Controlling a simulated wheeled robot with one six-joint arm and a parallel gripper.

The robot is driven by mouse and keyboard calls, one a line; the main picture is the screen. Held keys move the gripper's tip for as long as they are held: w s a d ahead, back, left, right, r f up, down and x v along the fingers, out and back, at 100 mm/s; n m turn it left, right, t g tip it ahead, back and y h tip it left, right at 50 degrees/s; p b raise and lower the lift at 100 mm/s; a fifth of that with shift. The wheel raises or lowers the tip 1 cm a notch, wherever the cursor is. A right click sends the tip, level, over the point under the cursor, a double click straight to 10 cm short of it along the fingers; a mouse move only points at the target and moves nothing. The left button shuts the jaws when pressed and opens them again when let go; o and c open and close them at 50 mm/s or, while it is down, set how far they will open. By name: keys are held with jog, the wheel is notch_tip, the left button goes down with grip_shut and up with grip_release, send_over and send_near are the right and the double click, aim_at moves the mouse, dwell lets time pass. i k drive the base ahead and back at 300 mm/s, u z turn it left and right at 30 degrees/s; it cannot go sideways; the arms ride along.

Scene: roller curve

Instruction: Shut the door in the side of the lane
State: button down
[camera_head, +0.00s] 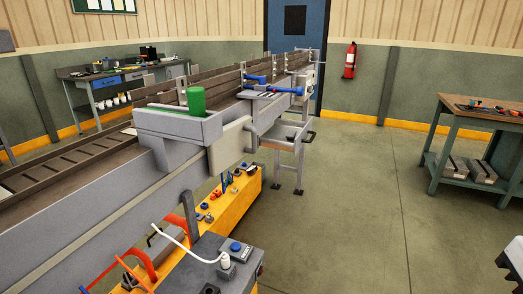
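The lane (85,215) is a long grey-sided conveyor with a brown bed, running from the lower left to the far blue door of the room. A pale panel (230,145) stands at its right side, below a grey tray (178,126) holding a green cylinder (195,99). Farther along, a light frame (285,131) with a black end (311,135) juts out from the lane's side. I cannot tell which of these is the lane's door, or how far it stands open.
A yellow bench (240,197) with small parts, orange hoses and a grey box (215,262) stands beside the lane. A blue-handled fixture (270,90) sits on the lane. A green table (480,112) is at right. The floor between is clear.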

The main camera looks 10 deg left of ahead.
aim_at(240, 139)
jog(key=z, duration=0.85)
jog(key=i, duration=0.75)
jog(key=u, duration=0.6)
jog(key=i, duration=0.55)
jog(key=u, duration=0.45)
